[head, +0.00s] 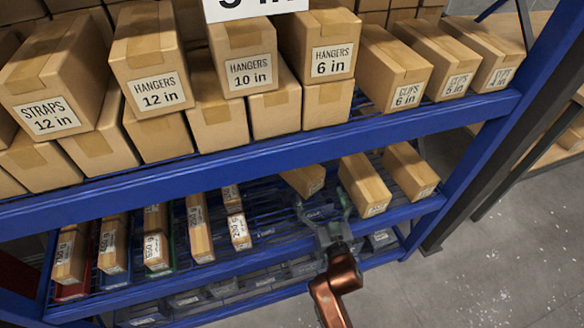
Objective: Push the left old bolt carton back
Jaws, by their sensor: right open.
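On the lower blue shelf, three brown cartons stand at the right: a left one (303,179), a middle one (366,183) and a right one (410,171). Their labels are too small to read, so I cannot tell which is the old bolt carton. The left one sits further back than the middle one. My right gripper (324,206) is open and empty, in front of the left carton and left of the middle one. I cannot tell whether a finger touches either. My left gripper is not in view.
Narrow cartons (199,228) stand in several bins at the left of the lower shelf. The upper shelf's blue beam (270,152) runs above. Hangers, straps and clips cartons (150,75) fill the upper shelf. A blue upright (500,130) closes the right end.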

